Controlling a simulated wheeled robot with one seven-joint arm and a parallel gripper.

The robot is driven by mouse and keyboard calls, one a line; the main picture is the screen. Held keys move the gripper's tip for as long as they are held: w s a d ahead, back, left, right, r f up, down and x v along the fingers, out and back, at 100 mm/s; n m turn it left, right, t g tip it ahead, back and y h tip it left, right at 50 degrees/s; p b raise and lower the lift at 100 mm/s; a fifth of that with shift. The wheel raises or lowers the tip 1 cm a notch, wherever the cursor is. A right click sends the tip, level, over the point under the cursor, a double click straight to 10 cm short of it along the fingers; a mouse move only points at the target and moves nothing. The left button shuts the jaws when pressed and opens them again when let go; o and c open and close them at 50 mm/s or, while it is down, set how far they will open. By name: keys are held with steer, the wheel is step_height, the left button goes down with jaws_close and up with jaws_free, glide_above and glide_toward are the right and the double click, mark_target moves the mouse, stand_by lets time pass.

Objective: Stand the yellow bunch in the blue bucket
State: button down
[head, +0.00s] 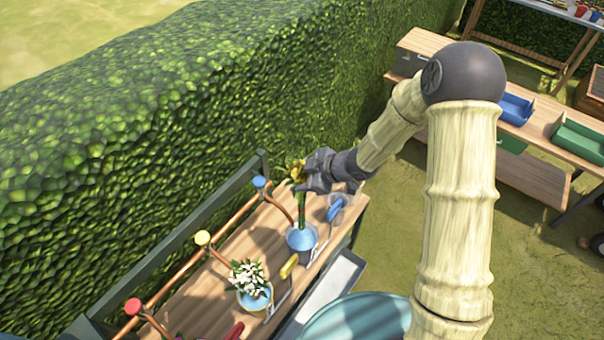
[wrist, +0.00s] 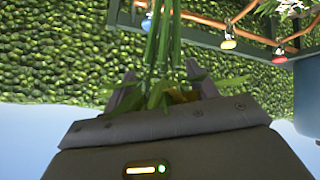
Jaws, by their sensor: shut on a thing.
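The yellow bunch (head: 297,171) is upright, with yellow heads at the top and long green stems hanging down. My gripper (head: 312,172) is shut on it near the heads. In the wrist view my gripper (wrist: 160,95) has the green stems (wrist: 163,50) between its fingers; the heads are mostly hidden. The blue bucket (head: 301,246) stands on the wooden bench directly below the stems in the head view. Its mouth shows pale blue inside. The stem ends overlap the mouth in the picture; I cannot tell whether they are inside or above it.
A bucket with white flowers (head: 250,275) stands nearer on the bench (head: 212,290). A copper pipe (head: 170,275) with blue, yellow and red knobs runs along the hedge side. A yellow handle (head: 289,265) and a blue handle (head: 334,213) are close to the blue bucket.

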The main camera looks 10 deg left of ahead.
steer(key=b, duration=0.8)
glide_above(302, 214)
steer(key=w, duration=0.2)
steer(key=shift+s+a+f, duration=0.1)
steer(key=shift+s+f, duration=0.05)
steer(key=shift+f, duration=2.4)
steer(key=shift+s+a+f, duration=0.1)
steer(key=shift+f, duration=2.4)
steer(key=shift+s+a+f+b, duration=0.1)
steer(key=shift+s+f+b, duration=0.05)
steer(key=shift+f+b, duration=1.5)
steer(key=shift+f, duration=0.25)
steer(key=shift+f+b, duration=2.95)
steer(key=shift+f, duration=0.6)
steer(key=shift+c, duration=1.8)
jaws_free()
